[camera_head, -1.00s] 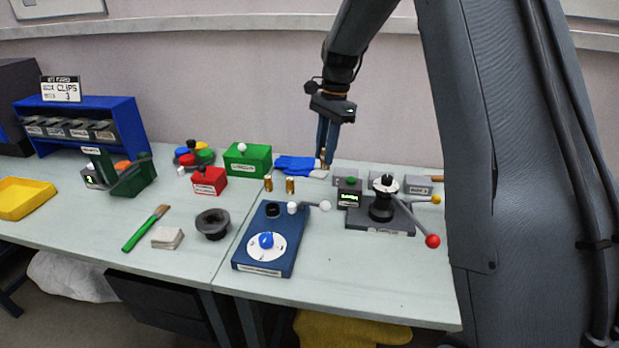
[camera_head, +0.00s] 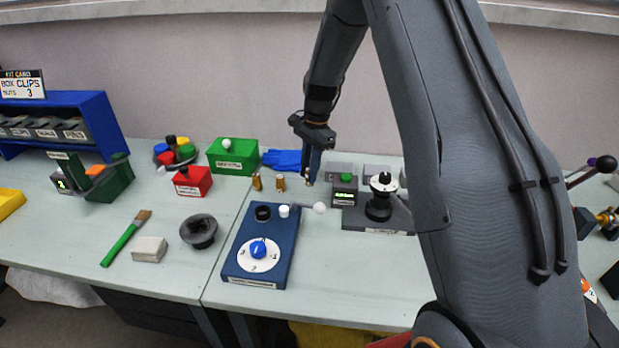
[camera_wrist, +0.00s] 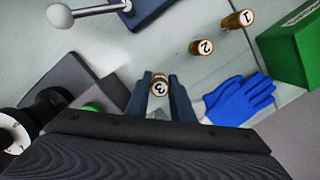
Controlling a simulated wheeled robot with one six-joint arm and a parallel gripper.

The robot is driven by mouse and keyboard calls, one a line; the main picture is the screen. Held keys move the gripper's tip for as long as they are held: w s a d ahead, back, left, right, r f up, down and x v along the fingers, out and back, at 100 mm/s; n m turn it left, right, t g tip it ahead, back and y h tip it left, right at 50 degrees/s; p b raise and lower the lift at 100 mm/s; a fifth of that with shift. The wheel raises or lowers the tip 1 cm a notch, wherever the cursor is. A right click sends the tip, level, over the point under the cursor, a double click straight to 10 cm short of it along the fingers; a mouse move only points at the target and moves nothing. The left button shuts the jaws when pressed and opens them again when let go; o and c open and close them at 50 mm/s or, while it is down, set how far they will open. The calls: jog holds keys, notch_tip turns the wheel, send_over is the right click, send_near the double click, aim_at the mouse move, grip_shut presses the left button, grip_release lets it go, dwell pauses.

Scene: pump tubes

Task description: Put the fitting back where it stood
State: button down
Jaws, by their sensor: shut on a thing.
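My gripper (camera_head: 308,178) is shut on a brass fitting marked 3 (camera_wrist: 159,86), which shows between the fingertips in the wrist view. In the head view only a small brass end of it shows below the fingers. Two like brass fittings stand upright on the table to the left of my gripper: fitting 1 (camera_head: 257,182) and fitting 2 (camera_head: 280,184). They also show in the wrist view as fitting 1 (camera_wrist: 238,20) and fitting 2 (camera_wrist: 201,47). I cannot tell whether the held fitting touches the table.
A blue glove (camera_head: 282,160) lies behind the fittings, close to my gripper. A green box (camera_head: 233,157) stands at the back left. A small box with a green button (camera_head: 345,189) and a dark lever device (camera_head: 379,207) stand right. A blue dial panel (camera_head: 262,250) lies in front.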

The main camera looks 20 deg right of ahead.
jog(key=shift+f+p, duration=0.45)
jog(key=shift+f, duration=1.2)
jog(key=shift+f, duration=0.1)
jog(key=c, duration=1.5)
grip_release()
jog(key=shift+c, duration=0.2)
notch_tip(320, 180, up, 11)
jog(key=d+b, duration=0.2)
jog(key=b, duration=0.2)
jog(key=s+a+f+n+t+h, duration=0.1)
jog(key=s+n, duration=1.2)
jog(key=s, duration=1.5)
jog(key=shift+a+f+t+h, duration=0.3)
jog(key=shift+a+f+t, duration=0.2)
jog(key=shift+f, duration=0.15)
